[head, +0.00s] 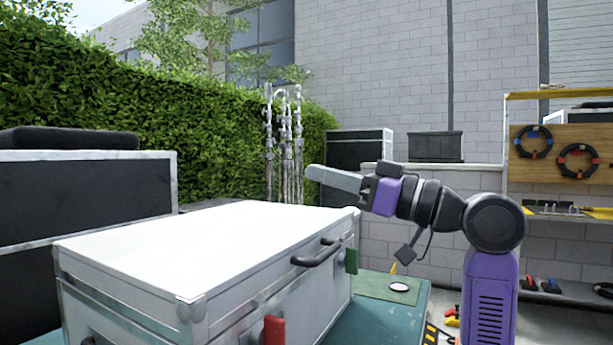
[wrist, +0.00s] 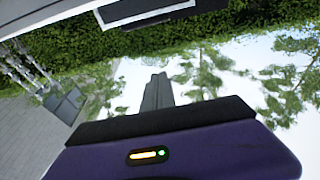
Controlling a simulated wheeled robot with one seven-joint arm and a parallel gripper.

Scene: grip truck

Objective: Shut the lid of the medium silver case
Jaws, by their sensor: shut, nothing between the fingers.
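The silver case (head: 190,245) fills the lower left of the head view. Its pale flat lid is down on the body, and no gap shows along the visible edge. A dark handle (head: 316,254), a green latch (head: 351,261) and a red latch (head: 274,329) are on its near right side. My gripper (head: 312,173) is shut and empty, pointing left, just above the lid's far right corner. Whether it touches the case cannot be told. In the wrist view the shut fingers (wrist: 157,92) point at hedge and sky.
Black cases (head: 80,205) stand at the left beside the silver case. The case rests on a green surface (head: 385,318) with a small round white item (head: 399,287). A shelf rack with a wooden board (head: 560,155) stands at the right. Metal stands (head: 284,150) rise behind.

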